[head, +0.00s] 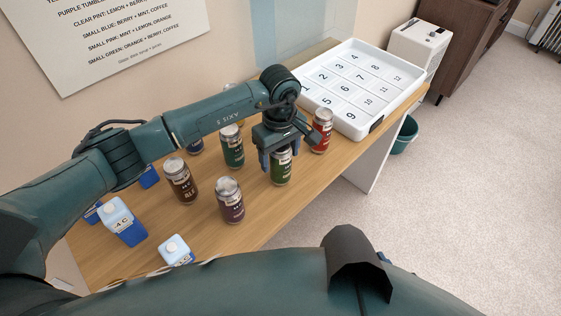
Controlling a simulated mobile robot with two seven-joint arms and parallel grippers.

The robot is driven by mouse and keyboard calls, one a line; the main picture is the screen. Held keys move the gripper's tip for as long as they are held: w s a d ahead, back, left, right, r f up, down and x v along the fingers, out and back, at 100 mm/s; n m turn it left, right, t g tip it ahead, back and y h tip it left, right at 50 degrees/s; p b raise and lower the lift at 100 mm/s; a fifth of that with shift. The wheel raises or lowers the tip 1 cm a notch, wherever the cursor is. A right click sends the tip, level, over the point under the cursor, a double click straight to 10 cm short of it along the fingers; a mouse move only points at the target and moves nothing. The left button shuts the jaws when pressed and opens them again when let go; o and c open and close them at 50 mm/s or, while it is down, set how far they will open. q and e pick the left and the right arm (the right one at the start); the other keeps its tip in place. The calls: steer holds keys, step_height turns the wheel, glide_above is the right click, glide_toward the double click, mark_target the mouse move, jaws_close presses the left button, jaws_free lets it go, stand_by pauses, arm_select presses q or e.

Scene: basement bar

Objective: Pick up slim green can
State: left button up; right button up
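A green can (281,171) stands on the wooden table, right of the middle of the group of cans. My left gripper (280,158) points down over it, with its fingers on either side of the can's upper part. I cannot tell from this view which of the two is slimmer. My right gripper is not in view.
A red can (321,131) stands close right of the gripper. A brown can (181,182), a purple can (230,203) and blue-white cartons (127,228) stand leftward. A white numbered tray (386,80) lies at the table's far end; a teal bin (405,137) is on the floor.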

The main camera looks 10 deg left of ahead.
arm_select(q)
steer(key=c, duration=1)
steer(key=shift+r, duration=0.2)
